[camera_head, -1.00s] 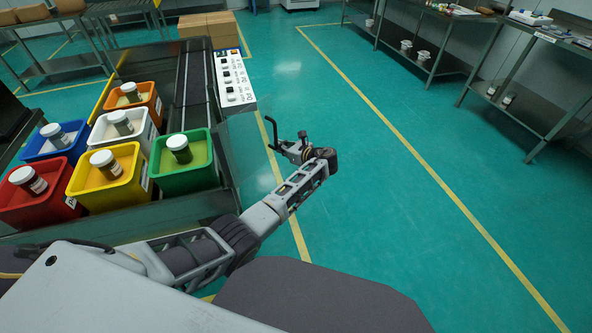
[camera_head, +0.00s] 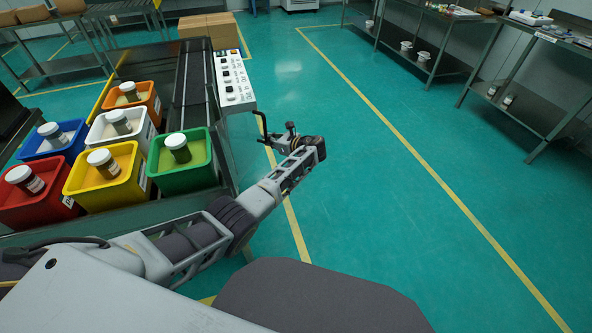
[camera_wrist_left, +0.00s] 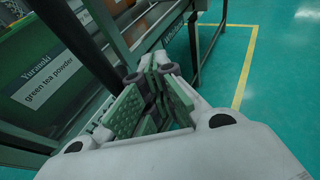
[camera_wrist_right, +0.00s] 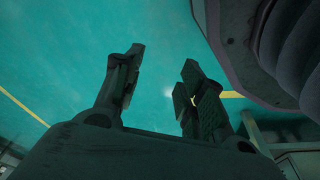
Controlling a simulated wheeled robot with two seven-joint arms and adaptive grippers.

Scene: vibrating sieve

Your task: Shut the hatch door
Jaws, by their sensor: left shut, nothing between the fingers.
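I cannot make out a hatch door in any view. My left gripper (camera_head: 270,138) is beside the right side of the machine with the control panel (camera_head: 233,78), over the floor. In the left wrist view its fingers (camera_wrist_left: 155,85) are together with nothing between them. A grey metal frame (camera_wrist_left: 160,22) lies just beyond the fingertips; I cannot tell whether they touch. My right gripper (camera_wrist_right: 162,85) shows only in the right wrist view. Its fingers stand apart and empty, with green floor behind.
Several coloured bins with jars, including a green bin (camera_head: 183,178) and a yellow bin (camera_head: 104,190), stand left of my left arm. Cardboard boxes (camera_head: 208,27) are at the back. A steel table (camera_head: 540,55) stands at the far right. The middle floor is clear.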

